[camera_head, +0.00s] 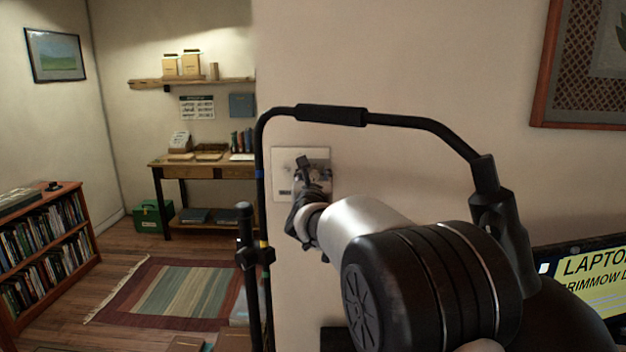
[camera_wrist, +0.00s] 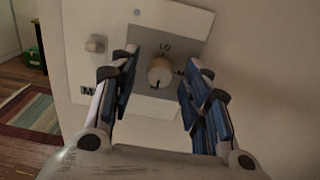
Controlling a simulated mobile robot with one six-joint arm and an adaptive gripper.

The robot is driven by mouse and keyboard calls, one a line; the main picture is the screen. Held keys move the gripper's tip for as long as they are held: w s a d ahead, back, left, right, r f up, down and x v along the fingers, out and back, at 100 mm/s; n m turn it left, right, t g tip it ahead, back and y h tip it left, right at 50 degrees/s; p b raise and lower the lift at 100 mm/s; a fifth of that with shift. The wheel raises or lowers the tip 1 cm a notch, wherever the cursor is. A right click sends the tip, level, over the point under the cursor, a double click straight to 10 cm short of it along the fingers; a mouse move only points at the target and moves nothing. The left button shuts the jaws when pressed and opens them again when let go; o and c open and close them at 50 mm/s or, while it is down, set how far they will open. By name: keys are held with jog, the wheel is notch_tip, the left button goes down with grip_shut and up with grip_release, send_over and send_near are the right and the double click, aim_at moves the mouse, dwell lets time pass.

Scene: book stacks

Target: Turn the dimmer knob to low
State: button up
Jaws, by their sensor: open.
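The dimmer knob (camera_wrist: 160,72) is a round cream knob on a grey plate in the wrist view, with "LO" printed above it and a dark mark on its lower face. The plate sits on a white wall panel (camera_wrist: 84,12), which also shows in the head view (camera_head: 284,165). My gripper (camera_wrist: 160,84) is open, with one blue-padded finger on each side of the knob. I cannot tell whether either finger touches it. In the head view my gripper (camera_head: 305,175) is in front of the panel and hides the knob.
A small beige switch (camera_wrist: 96,44) is left of my fingers on the panel. A screen (camera_head: 590,285) stands at the lower right and a framed picture (camera_head: 580,70) hangs above. A bookshelf (camera_head: 45,240), a rug (camera_head: 175,295) and a desk (camera_head: 200,172) are at the left.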

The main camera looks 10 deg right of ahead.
jog(key=shift+w, duration=0.1)
jog(key=shift+c, duration=0.3)
grip_shut()
